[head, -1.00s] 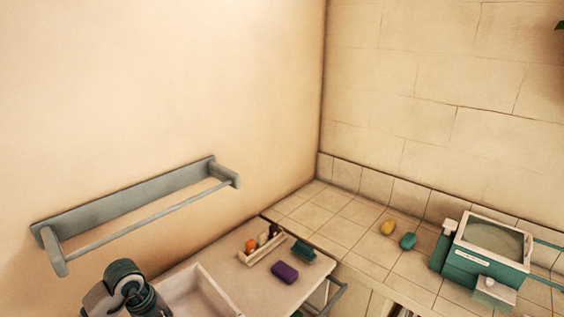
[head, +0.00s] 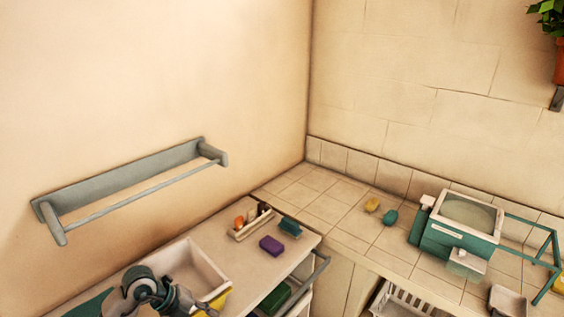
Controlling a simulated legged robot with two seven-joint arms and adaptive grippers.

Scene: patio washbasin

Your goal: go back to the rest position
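Part of my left arm (head: 148,287), grey and teal, shows at the bottom left of the head view, in front of the white basin. My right arm and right gripper are out of the picture. The task names no object.
The white basin (head: 216,266) is set in the counter (head: 208,233). A small tray (head: 239,237), purple block (head: 271,245) and teal brush (head: 290,227) lie beside it. A grey towel rail (head: 130,180) juts from the wall. A teal-and-white box (head: 432,238) stands on the tiles.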

